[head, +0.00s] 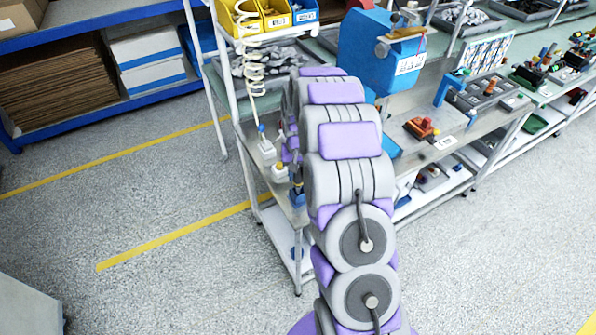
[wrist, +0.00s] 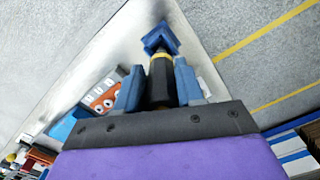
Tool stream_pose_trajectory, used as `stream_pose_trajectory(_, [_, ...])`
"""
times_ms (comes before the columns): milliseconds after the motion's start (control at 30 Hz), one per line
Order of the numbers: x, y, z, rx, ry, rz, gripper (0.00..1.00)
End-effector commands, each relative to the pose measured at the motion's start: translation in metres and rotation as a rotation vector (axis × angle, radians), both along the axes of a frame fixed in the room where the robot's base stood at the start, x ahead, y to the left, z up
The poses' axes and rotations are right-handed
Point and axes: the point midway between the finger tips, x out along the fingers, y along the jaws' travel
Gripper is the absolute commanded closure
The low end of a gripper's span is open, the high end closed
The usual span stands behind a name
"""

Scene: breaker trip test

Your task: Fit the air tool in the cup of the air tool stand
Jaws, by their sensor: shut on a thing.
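In the wrist view my gripper (wrist: 159,68) has its two blue fingers on either side of a dark cylindrical tool with a yellow band, which I take for the air tool (wrist: 161,84). It is shut on this tool. Just past the tool's far end is a blue angular piece (wrist: 160,38) over the bench corner. It may be the cup of the air tool stand; whether the tool touches it or is inside it, I cannot tell. In the head view my arm hides most of the gripper and tool. A small dark blue part (head: 297,196) shows at the bench edge.
A grey block with an orange strip (wrist: 103,96) lies left of the gripper on the bench. White blocks (head: 280,172) stand along the bench edge, below a coiled hose (head: 253,75). A blue machine (head: 380,50) stands behind my arm. Open floor lies left of the bench.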

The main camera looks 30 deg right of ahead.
Motion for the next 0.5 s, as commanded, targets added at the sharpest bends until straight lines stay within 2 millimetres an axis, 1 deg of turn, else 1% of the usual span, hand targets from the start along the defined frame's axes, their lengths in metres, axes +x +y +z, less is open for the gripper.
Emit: stream_pose_trajectory(500, [0.000, 0.000, -0.012, 0.001, 0.002, 0.000, 1.00])
